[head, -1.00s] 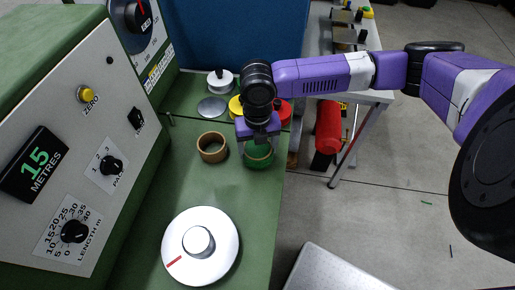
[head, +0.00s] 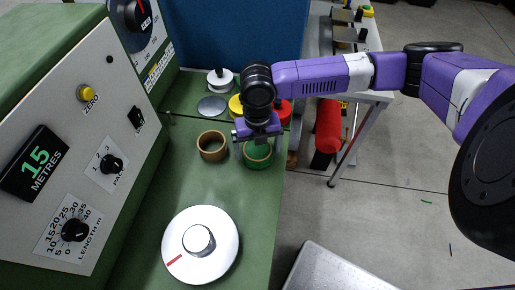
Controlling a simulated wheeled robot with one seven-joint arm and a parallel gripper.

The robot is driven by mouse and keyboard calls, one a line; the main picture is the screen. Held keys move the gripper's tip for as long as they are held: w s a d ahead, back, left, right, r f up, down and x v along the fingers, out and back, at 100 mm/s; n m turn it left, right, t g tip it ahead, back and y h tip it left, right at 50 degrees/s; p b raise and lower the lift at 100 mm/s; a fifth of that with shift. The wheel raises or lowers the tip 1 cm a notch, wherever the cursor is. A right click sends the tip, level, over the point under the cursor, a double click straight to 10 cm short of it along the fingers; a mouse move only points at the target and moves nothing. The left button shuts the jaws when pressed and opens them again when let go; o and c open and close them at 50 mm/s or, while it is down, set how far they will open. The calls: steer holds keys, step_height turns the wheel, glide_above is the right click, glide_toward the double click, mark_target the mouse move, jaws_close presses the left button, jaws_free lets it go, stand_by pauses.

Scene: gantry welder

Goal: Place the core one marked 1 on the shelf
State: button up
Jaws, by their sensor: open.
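A brown ring-shaped core (head: 212,156) stands upright on the green bench top. To its right a green round core (head: 258,163) with a tan upper rim sits near the bench's right edge. No number is readable on either one. My gripper (head: 259,146) points down over the green core, its fingers spread at either side. The left finger is in the gap between the two cores. The gripper and wrist hide the far part of the green core. I cannot tell which surface is meant by the shelf.
Yellow (head: 236,105) and red (head: 285,112) round pieces lie behind my wrist, partly hidden. A white dial disc (head: 200,246) fills the near bench. A control panel (head: 80,150) stands at left, a blue panel (head: 235,35) behind.

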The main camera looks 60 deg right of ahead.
step_height(320, 180, up, 12)
steer(key=b, duration=0.1)
steer(key=s+d+f+m+t, duration=0.2)
steer(key=s+d+f+m, duration=0.4)
steer(key=s+f, duration=0.25)
steer(key=s+a+f+m+t, duration=0.3)
steer(key=s+f+m, duration=0.2)
steer(key=s+m, duration=0.3)
steer(key=s+a+r+m+t+y, duration=0.1)
steer(key=s+a+m+t, duration=0.15)
steer(key=a, duration=0.35)
steer(key=s+a+r+m+t, duration=0.2)
steer(key=a+m+t, duration=0.15)
steer(key=a, duration=0.35)
steer(key=w+a+r+m+t+h, duration=0.1)
steer(key=w+a+r+m+t, duration=0.1)
steer(key=a+r+m+t, duration=0.2)
steer(key=a+r+m, duration=0.2)
steer(key=a+r, duration=0.2)
steer(key=r, duration=0.2)
steer(key=shift+w+a, duration=0.2)
steer(key=shift+a, duration=0.2)
step_height(320, 180, down, 7)
steer(key=b, duration=0.6)
steer(key=shift+b, duration=0.4)
